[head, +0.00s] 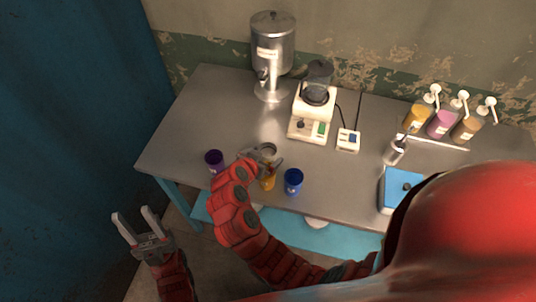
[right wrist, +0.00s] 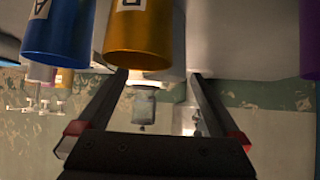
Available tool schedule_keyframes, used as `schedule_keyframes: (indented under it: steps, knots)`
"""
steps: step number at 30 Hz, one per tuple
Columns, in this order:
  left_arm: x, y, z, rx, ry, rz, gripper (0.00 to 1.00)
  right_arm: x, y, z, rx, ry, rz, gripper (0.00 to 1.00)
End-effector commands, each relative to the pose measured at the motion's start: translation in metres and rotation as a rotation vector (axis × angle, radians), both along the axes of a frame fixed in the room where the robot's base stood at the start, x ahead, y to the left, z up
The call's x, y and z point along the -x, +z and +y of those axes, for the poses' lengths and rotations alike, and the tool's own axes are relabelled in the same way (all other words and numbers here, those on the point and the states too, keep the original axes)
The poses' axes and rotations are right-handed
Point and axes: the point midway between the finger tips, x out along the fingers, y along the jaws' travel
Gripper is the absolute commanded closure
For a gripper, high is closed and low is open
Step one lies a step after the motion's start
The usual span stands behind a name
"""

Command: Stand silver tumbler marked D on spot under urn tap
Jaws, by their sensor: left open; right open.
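The silver tumbler (head: 268,149) stands on the table by my right gripper, partly covered by it; its letter is not readable. In the right wrist view a grey strip beside the gold tumbler (right wrist: 140,35) appears to be it, mostly hidden. My right gripper (head: 269,157) is open, its fingers (right wrist: 160,76) apart, above the table; I cannot tell whether they surround the silver tumbler. The urn (head: 273,42) stands at the back, its tap (head: 262,75) facing front, above a round base (head: 272,92). My left gripper (head: 136,226) is open and empty, off the table's left front.
The gold tumbler (head: 268,183) and blue tumbler (head: 293,182) stand near the front edge, with the purple tumbler (head: 214,161) to the left. Table between silver tumbler and urn looks clear.

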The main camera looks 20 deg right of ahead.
Motion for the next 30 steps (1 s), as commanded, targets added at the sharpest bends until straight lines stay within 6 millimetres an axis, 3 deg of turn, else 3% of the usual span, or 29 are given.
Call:
schedule_keyframes:
  steps: [8, 17, 30]
  knots:
    - [0.000, 0.013, 0.000, 0.000, 0.000, 0.000, 0.50, -0.015, -0.012, -0.013, 0.002, 0.001, -0.002, 0.00]
    - [0.000, 0.042, 0.000, 0.000, 0.000, 0.000, 0.50, -0.036, -0.027, -0.027, 0.001, 0.001, -0.001, 0.00]
    - [0.000, 0.047, 0.000, 0.000, 0.000, 0.000, 0.50, -0.047, -0.044, -0.037, 0.001, 0.004, -0.003, 0.00]
